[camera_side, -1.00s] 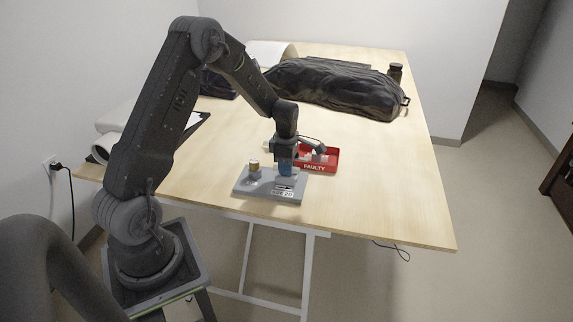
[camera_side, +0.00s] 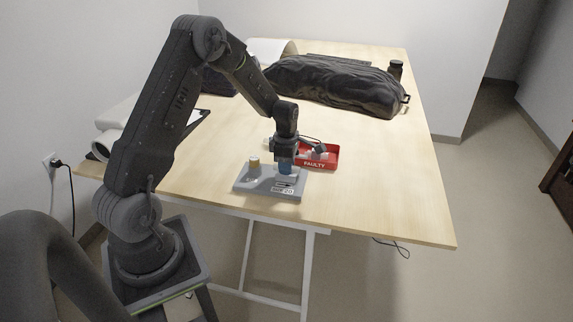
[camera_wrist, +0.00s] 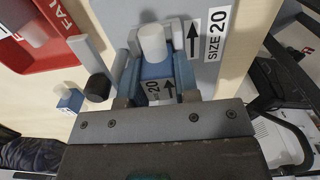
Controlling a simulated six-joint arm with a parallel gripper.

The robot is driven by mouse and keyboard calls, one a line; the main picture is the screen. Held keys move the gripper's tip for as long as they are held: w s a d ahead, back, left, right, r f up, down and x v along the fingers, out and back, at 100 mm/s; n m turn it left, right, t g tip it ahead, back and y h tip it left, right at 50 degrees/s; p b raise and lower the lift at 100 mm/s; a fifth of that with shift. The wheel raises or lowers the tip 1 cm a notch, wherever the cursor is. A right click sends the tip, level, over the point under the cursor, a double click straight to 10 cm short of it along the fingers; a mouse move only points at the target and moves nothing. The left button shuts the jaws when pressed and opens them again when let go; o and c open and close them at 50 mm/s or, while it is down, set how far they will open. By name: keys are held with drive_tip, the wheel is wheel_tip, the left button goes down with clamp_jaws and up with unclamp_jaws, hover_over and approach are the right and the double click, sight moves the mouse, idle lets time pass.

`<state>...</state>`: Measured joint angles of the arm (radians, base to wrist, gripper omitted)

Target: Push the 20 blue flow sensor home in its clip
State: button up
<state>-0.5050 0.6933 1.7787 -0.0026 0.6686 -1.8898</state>
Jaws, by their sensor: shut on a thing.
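The blue flow sensor (camera_wrist: 154,70) has a white round end and a label with 20 and an arrow. It shows blue under my gripper in the side view (camera_side: 285,168). My gripper (camera_wrist: 156,98) is shut on it, one finger on each side. The sensor sits at the clip (camera_wrist: 133,42) on the grey plate (camera_side: 250,184), its arrow and the plate's arrow pointing the same way. The plate carries a SIZE 20 label (camera_wrist: 217,34). The fingers and the sensor hide the lower clip, so I cannot tell how deep the sensor sits.
A red FAULTY tray (camera_side: 330,161) stands close behind and right of the plate. A small blue-and-white part (camera_wrist: 70,98) shows left of the gripper. A black bag (camera_side: 335,84) lies at the back. The table's right side is clear.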

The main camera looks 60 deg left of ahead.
drive_tip(key=shift+f, duration=0.15)
drive_tip(key=o, duration=0.8)
drive_tip(key=shift+o, duration=0.9)
drive_tip(key=shift+s+d+f, duration=0.1)
drive_tip(key=shift+s, duration=0.05)
drive_tip(key=shift+w+r, duration=0.15)
drive_tip(key=shift+r, duration=0.95)
drive_tip(key=shift+w+r, duration=0.1)
drive_tip(key=shift+r, duration=0.95)
drive_tip(key=shift+s+r, duration=0.1)
drive_tip(key=shift+r, duration=1.45)
